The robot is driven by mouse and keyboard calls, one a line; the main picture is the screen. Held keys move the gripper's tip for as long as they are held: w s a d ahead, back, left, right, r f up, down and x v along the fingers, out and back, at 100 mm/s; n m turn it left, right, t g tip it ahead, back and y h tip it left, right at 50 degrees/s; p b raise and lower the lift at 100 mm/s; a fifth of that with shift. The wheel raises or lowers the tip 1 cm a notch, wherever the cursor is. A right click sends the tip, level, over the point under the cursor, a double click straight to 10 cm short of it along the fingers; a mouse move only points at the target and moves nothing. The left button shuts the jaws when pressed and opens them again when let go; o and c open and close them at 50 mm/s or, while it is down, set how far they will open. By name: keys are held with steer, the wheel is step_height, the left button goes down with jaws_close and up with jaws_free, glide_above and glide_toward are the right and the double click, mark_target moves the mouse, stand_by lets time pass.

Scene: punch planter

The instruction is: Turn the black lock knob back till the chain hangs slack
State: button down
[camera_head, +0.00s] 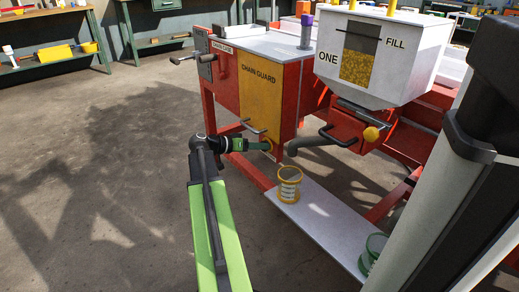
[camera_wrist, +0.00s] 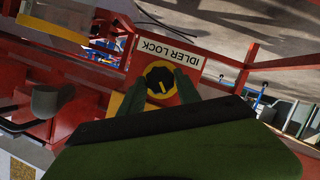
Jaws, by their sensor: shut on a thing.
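The black lock knob (camera_wrist: 159,80) shows in the wrist view, round, with a yellow pointer mark and a yellow ring around it. It sits on a red panel beside the IDLER LOCK label (camera_wrist: 170,50), which reads upside down. My gripper (camera_wrist: 158,90) has its green fingers on either side of the knob and is shut on it. In the head view my gripper (camera_head: 267,146) reaches the low front of the red machine, under the yellow chain guard (camera_head: 260,90). The knob is mostly hidden there. I cannot make out the chain in either view.
A yellow spool (camera_head: 289,184) stands on a grey plank (camera_head: 320,225) below. A workbench (camera_head: 50,60) is at the back left. The floor at left is clear.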

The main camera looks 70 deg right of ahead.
steer(key=shift+d+f+n+g+b, duration=0.1)
steer(key=shift+f+n+g+b, duration=0.1)
steer(key=shift+n+g+b, duration=1.25)
steer(key=shift+w+n, duration=0.1)
steer(key=shift+n, duration=0.65)
steer(key=c, duration=0.9)
jaws_free()
steer(key=shift+o, duration=0.2)
steer(key=shift+r, duration=0.1)
steer(key=shift+t, duration=0.25)
